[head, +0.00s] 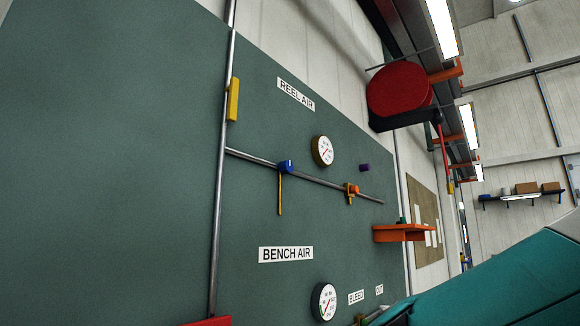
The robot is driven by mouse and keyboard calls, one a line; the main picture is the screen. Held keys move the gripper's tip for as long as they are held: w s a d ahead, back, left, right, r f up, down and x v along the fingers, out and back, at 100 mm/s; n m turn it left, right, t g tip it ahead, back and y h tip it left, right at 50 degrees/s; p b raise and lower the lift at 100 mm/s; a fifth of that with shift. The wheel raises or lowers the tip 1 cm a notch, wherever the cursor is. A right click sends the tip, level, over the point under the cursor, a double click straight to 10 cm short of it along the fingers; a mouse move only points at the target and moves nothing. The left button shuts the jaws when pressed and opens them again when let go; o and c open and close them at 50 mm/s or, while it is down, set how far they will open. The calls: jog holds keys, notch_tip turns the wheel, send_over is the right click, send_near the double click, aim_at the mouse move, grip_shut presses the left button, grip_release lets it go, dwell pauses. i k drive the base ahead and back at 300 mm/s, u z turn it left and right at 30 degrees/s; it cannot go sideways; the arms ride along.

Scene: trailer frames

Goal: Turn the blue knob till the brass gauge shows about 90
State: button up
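The blue knob (286,167) sits on a thin grey pipe on the dark green panel, under the REEL AIR label (296,94). A thin yellow bar hangs down just below the knob. The brass gauge (323,151) has a brass-coloured rim and a white dial, just up and right of the knob. Its dial has a red needle, but the numbers are too small to read. My gripper is not in view. A teal link at the lower right looks like part of my arm.
An orange valve (352,191) sits farther right on the same pipe, below a purple piece (365,168). An orange shelf (402,234) sticks out at right. A dark-rimmed gauge (323,301) is below, near the BENCH AIR label (286,254). A red reel (400,88) hangs upper right.

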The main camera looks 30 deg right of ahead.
aim_at(286, 166)
jog(key=z, duration=0.5)
jog(key=i, duration=0.6)
jog(key=z, duration=0.6)
